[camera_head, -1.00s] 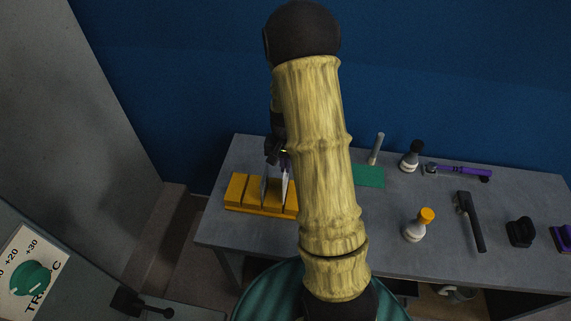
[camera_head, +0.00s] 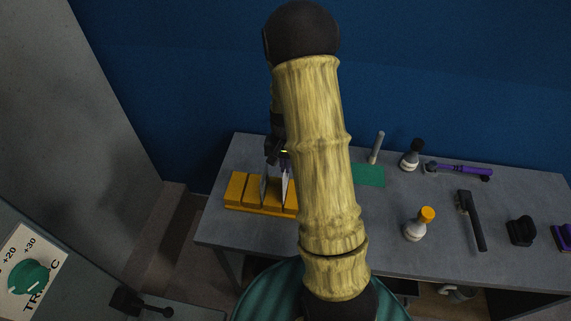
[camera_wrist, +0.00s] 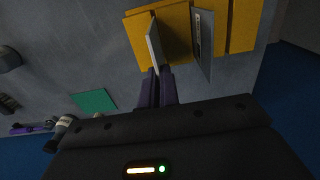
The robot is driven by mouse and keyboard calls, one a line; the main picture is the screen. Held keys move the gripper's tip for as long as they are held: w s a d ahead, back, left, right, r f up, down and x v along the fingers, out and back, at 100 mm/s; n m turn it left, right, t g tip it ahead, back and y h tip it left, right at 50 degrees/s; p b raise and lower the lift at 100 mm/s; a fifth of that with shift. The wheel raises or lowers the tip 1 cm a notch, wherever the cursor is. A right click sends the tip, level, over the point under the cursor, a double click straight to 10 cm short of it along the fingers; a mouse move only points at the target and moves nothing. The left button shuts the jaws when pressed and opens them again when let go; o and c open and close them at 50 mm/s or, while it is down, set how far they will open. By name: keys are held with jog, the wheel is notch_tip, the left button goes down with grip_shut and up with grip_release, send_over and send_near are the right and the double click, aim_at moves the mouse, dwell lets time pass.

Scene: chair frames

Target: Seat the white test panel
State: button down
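A white panel (camera_wrist: 154,45) stands on edge between the purple fingertips of my gripper (camera_wrist: 157,88) in the wrist view. The fingers are shut on its near end. Its far end reaches over the yellow slotted rack (camera_wrist: 177,30); I cannot tell how deep it sits in a slot. The held panel (camera_head: 286,188) also shows in the head view, beside my arm. A second panel (camera_wrist: 203,42), grey with a dark label, stands in the rack to the right in the wrist view. In the head view the rack (camera_head: 237,190) is at the table's left end, partly hidden by my arm.
The grey table (camera_head: 390,240) carries a green mat (camera_head: 369,176), a pale upright cylinder (camera_head: 376,148), a dark-capped bottle (camera_head: 411,156), an orange-capped bottle (camera_head: 419,224), a purple tool (camera_head: 459,171) and a black-handled tool (camera_head: 472,220). A blue wall (camera_head: 450,70) stands behind.

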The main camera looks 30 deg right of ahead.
jog(key=shift+f+b, duration=1.3)
jog(key=shift+f, duration=0.65)
jog(key=c, duration=1.6)
grip_release()
jog(key=shift+o, duration=0.2)
notch_tip(320, 180, up, 17)
jog(key=b, duration=0.2)
jog(key=shift+r, duration=0.2)
jog(key=s+a+f+n+t, duration=0.1)
jog(key=s+a+f+n, duration=0.1)
jog(key=s+a, duration=0.3)
jog(key=s+a+f+n+t, duration=0.1)
jog(key=s+a+f+n, duration=0.2)
jog(key=s+a+n, duration=0.2)
jog(key=s+a, duration=0.1)
jog(key=s, duration=0.1)
jog(key=shift+s+a+f+t, duration=0.2)
jog(key=shift+s+f+t, duration=0.05)
jog(key=shift+s+t, duration=0.1)
